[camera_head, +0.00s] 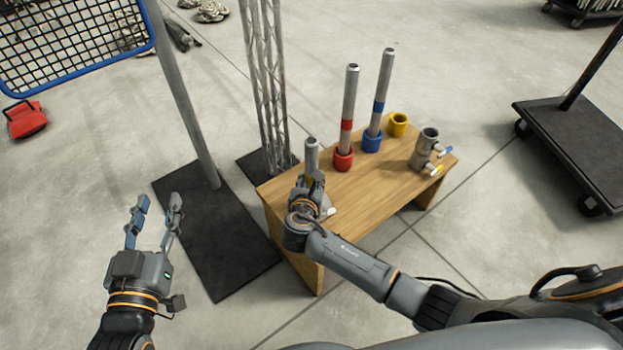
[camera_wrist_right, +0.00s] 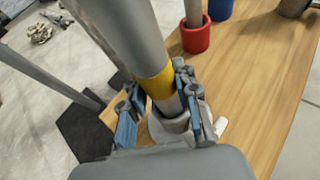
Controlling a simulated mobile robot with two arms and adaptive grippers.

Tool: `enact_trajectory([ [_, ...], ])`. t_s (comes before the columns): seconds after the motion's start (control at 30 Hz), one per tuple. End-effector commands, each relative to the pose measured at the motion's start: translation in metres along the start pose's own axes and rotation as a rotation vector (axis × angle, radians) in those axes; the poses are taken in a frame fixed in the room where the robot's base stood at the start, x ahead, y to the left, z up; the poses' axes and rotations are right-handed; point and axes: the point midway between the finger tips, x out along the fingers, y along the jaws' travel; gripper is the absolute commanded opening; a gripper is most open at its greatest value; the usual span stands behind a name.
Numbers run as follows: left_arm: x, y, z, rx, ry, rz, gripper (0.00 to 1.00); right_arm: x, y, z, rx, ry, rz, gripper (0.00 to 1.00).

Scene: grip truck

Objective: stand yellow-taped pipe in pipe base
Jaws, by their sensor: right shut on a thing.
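The yellow-taped pipe (camera_head: 312,155) is a grey tube at the left end of the wooden table. In the right wrist view, its yellow tape band (camera_wrist_right: 155,84) shows just above a grey holder (camera_wrist_right: 158,131), and its lower end appears to sit in that holder. My right gripper (camera_head: 311,186) is shut on the pipe, with fingers on both sides near the tape. The yellow pipe base (camera_head: 398,124) is an empty ring cup at the table's far edge. My left gripper (camera_head: 156,212) is open and empty, left of the table.
A red-taped pipe (camera_head: 349,95) stands in a red base (camera_head: 343,160), and a blue-taped pipe (camera_head: 383,85) in a blue base (camera_head: 372,141). A grey clamp holder (camera_head: 424,150) stands at the table's right end. The front of the table (camera_head: 375,190) is clear.

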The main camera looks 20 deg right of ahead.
Motion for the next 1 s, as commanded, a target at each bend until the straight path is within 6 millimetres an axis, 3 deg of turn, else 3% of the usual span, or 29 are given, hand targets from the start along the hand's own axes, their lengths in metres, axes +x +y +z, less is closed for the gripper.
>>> enact_trajectory([
  [0.47,-0.0023,0.0006,0.0008,-0.003,0.011,0.000,0.40,0.0023,0.0005,-0.0048,0.001,-0.002,0.001,0.00],
  [0.5,-0.0023,0.0006,0.0003,-0.003,0.012,0.000,0.40,0.0023,0.0005,-0.0046,0.001,-0.002,0.001,0.36],
  [0.6,-0.0022,0.0006,0.0004,-0.003,0.012,0.000,0.40,0.0022,0.0004,-0.0049,0.001,-0.001,0.001,0.56],
  [1.0,0.0003,-0.0002,-0.0023,0.000,0.018,0.000,0.40,-0.0038,-0.0001,-0.0069,-0.001,0.002,0.000,0.56],
])
